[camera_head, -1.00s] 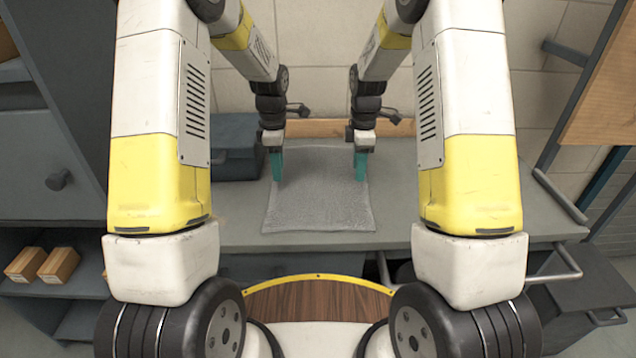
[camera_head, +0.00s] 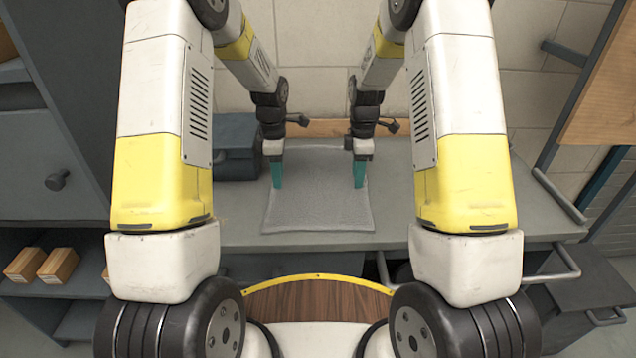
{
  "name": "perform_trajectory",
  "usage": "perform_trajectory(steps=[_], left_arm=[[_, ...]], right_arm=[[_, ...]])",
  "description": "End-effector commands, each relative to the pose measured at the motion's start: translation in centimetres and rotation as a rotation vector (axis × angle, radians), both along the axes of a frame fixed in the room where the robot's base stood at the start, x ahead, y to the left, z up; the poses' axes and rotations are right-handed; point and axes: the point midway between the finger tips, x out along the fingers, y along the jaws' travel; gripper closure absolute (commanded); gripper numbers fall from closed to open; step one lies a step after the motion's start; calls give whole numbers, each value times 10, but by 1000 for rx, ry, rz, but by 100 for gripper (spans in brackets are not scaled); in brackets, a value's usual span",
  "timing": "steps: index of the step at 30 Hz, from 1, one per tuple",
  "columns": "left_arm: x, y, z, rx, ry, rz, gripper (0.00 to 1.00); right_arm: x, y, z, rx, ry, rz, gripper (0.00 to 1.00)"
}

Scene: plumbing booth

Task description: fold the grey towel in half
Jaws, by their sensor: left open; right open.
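The grey towel (camera_head: 318,205) lies spread flat on the grey workbench (camera_head: 235,225), a single roughly square sheet. My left gripper (camera_head: 277,184) points down over the towel's left side, towards its far half. My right gripper (camera_head: 359,184) points down over the towel's right side at about the same depth. Both have teal fingertips and are open, with nothing seen between them. I cannot tell whether the tips touch the cloth. The far corners of the towel are partly hidden behind the grippers.
A dark blue-grey box (camera_head: 236,148) stands on the bench left of the towel. A wooden strip (camera_head: 320,128) runs along the back wall. The bench right of the towel is clear. Wooden blocks (camera_head: 58,265) sit on a lower left shelf.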

Motion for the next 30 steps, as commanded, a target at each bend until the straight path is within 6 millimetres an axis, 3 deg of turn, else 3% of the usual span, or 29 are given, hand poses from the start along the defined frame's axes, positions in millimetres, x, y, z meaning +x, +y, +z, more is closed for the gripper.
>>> perform_trajectory(steps=[6, 19, 30], left_arm=[[-1, 0, -1, 0, 2, 0, 58], [-1, 0, -1, 0, 3, 0, 100], [-1, 0, -1, 0, 3, 0, 100]], right_arm=[[0, 0, -4, 0, 1, 0, 58], [0, 0, -4, 0, 2, 0, 100], [-1, 0, -4, -1, 2, 0, 100]])
